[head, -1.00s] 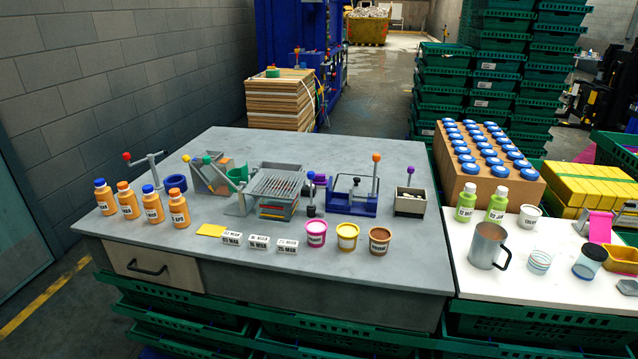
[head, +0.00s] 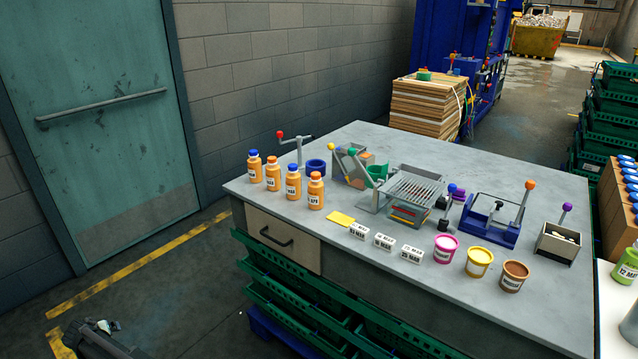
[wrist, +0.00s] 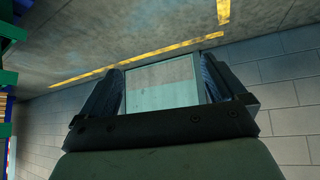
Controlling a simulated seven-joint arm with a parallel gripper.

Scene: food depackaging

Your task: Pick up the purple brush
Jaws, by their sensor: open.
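No purple thing here is clearly a brush. A purple ball (head: 566,207) tops a thin rod at the small grey box on the table's right. In the wrist view my gripper (wrist: 163,62) is open and empty, its dark fingers wide apart. Floor and a pale teal surface show between them, and neither purple thing is in that view.
Orange bottles (head: 293,185) stand at the table's left. White date blocks (head: 384,242) and pink, yellow and brown tubs (head: 479,262) line the front. The grilled device (head: 410,190) and blue fixture (head: 490,222) crowd the middle. Floor (head: 180,280) left of the table is mostly free.

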